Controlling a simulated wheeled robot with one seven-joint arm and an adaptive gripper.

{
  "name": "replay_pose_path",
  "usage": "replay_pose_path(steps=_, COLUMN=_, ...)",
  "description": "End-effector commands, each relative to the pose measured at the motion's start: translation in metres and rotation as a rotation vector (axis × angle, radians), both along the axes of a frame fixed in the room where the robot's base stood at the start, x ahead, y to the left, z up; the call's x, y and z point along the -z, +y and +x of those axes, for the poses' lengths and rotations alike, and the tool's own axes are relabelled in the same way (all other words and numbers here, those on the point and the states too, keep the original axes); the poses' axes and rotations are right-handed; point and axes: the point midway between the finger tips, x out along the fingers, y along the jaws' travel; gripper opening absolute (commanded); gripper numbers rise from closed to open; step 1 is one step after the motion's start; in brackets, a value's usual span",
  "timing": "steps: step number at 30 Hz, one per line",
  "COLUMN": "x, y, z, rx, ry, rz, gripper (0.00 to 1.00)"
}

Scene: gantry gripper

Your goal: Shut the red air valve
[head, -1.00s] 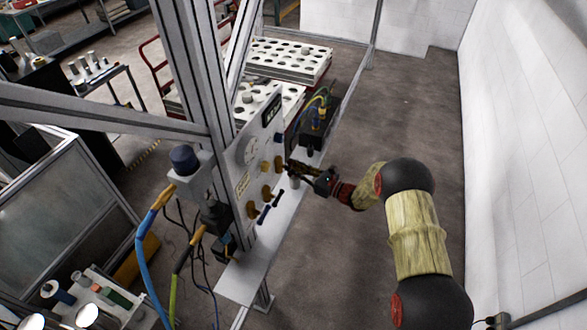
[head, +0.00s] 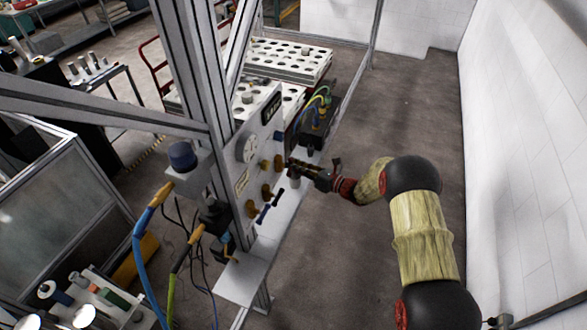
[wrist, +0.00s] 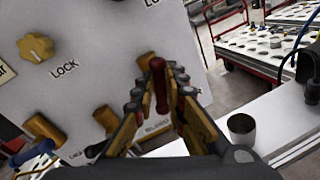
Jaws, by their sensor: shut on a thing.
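The red air valve's handle (wrist: 181,88) shows as a dark red bar between my fingers in the wrist view. My gripper (wrist: 170,85) is shut on it, in front of the white panel. In the head view my gripper (head: 291,166) reaches the right edge of the panel (head: 243,181) from the right. The fingers hide much of the handle and the valve body, so I cannot tell the handle's exact angle.
Yellow-orange knobs (wrist: 37,47) marked LOCK and brass fittings (wrist: 105,117) stick out of the panel. Blue handles (head: 264,213) sit lower down. A metal cup (wrist: 242,128) stands on the white shelf (head: 240,281) close to my gripper. Open floor (head: 350,265) lies to the right.

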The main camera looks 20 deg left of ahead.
Motion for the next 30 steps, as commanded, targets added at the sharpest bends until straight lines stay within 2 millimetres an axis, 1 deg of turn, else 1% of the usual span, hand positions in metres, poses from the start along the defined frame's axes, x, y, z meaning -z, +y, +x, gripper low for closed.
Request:
replay_pose_path(steps=1, x=0.0024, y=-0.0004, z=0.0005, rx=0.001, ry=0.045, rz=0.001, gripper=0.0)
replay_pose_path(steps=21, x=0.0047, y=-0.0015, z=0.0077, rx=0.003, ry=0.679, rz=0.052, gripper=0.0)
replay_pose_path(steps=30, x=0.0073, y=-0.0015, z=0.0092, rx=0.003, ry=0.942, rz=0.071, gripper=0.0)
